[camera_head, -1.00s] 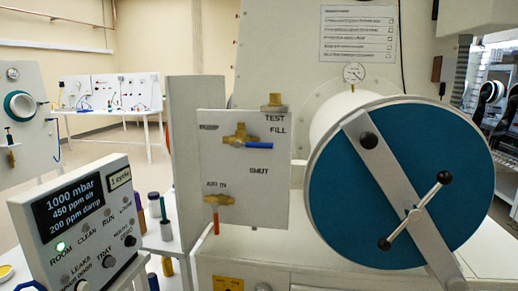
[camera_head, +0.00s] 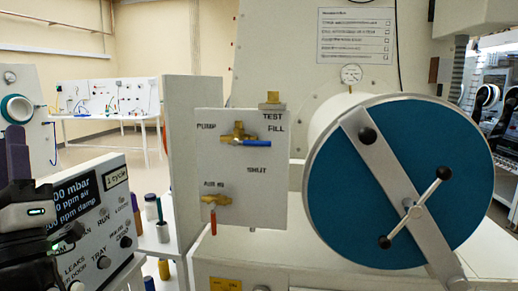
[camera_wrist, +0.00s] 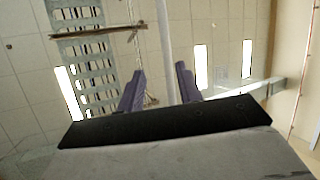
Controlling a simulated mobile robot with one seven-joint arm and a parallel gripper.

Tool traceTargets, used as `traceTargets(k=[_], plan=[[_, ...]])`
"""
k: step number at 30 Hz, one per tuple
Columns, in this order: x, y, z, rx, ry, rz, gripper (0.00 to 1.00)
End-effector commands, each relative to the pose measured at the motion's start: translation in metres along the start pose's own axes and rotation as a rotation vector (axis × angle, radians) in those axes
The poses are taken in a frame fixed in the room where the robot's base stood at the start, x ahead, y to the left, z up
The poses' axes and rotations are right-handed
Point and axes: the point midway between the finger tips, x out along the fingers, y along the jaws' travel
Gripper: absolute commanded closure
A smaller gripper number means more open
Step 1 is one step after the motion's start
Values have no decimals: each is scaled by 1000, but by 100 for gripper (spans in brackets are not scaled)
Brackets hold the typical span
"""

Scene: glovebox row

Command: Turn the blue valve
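The blue valve (camera_head: 252,142) is a brass fitting with a blue lever on a white upright panel (camera_head: 265,200) in the head view. Its lever lies nearly level and points right, below the word FILL. PUMP stands to its left, TEST above right and SHUT below right. My gripper (camera_head: 17,150) is at the left edge of the head view, raised, well to the left of the valve and touching nothing visible. In the wrist view my gripper (camera_wrist: 160,88) shows two purple fingers apart with nothing between them. The valve is not in the wrist view.
A second brass valve with a red lever (camera_head: 213,220) sits lower on the panel. A large blue round door (camera_head: 340,190) with a crossbar stands right of it. My arm partly hides a display box (camera_head: 110,215) at lower left. Bottles (camera_head: 163,231) stand between.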

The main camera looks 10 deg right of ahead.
Motion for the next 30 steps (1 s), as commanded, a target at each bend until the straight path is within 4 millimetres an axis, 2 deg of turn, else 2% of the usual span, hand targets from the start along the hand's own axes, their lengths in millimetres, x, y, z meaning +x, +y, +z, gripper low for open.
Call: traceTargets(k=[1, 2, 3, 6, 9, 12, 16, 23, 30], plan=[[12, 10, 57, -223, -161, 9, 65], [16, 18, 90, -352, -263, 2, 65], [18, 31, 132, -511, -400, -16, 65], [6, 70, 223, -825, -726, -98, 65], [-19, 105, 284, -1019, -989, -210, 65], [-41, 126, 318, -1121, -1160, -307, 65], [-54, 139, 335, -1169, -1254, -370, 65], [-43, 150, 360, -1174, -1261, -377, 65], [-24, 169, 404, -1172, -1259, -374, 65]])
